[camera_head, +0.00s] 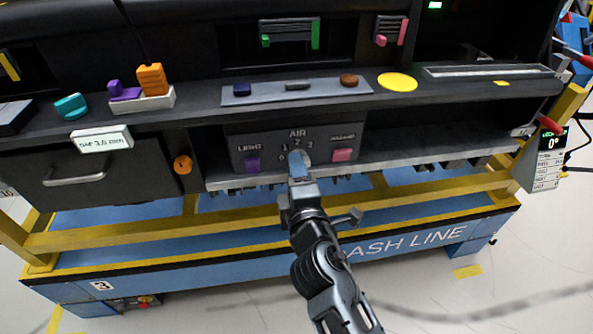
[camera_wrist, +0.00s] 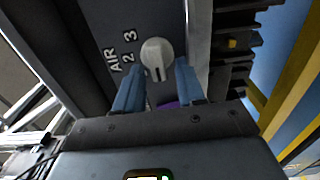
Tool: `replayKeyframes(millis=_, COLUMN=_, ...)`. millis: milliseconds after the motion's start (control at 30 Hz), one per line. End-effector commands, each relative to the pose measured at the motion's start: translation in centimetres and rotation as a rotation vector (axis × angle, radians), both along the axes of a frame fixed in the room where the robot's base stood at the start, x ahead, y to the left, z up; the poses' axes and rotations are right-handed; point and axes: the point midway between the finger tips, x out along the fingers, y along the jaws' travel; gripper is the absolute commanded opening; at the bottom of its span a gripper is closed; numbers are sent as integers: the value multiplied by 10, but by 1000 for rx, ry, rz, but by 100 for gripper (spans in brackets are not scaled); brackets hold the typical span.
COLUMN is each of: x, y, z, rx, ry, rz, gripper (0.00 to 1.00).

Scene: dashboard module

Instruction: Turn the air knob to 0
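The air knob (camera_wrist: 157,52) is a round, pale grey dial on the dark control panel. In the wrist view, a dark mark on it faces the lower edge of the picture. The numbers 2 and 3 show beside it there; I cannot tell which number it points at. My gripper (camera_wrist: 158,82) is open, its two blue fingers apart on either side of the knob's lower part. I cannot tell whether they touch it. In the head view, my gripper (camera_head: 299,166) is at the panel below the AIR label and partly hides the knob.
A purple LIGHT control (camera_head: 253,164) and a pink HAZARD control (camera_head: 342,155) flank the knob. An orange knob (camera_head: 182,165) is on the drawer unit at left. The shelf above holds several coloured parts. A display (camera_head: 552,142) at right reads 0°. A yellow rail runs below.

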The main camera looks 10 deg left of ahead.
Motion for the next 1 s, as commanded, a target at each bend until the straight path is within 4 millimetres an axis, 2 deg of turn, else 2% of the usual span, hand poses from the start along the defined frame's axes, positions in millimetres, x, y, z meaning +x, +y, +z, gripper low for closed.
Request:
replayKeyframes(millis=267, x=0, y=-1, z=1, rx=1, ry=-1, rz=-1, gripper=43)
replayKeyframes(millis=367, x=-6, y=-2, z=0, rx=1, ry=0, rz=-1, gripper=43)
replayKeyframes(millis=700, x=-56, y=-16, z=-1, rx=2, ry=2, rz=0, gripper=43)
replayKeyframes(millis=833, x=-69, y=-20, z=-1, rx=1, ry=0, rz=0, gripper=43)
replayKeyframes(millis=1000, x=-75, y=-22, z=0, rx=0, ry=0, rz=0, gripper=43)
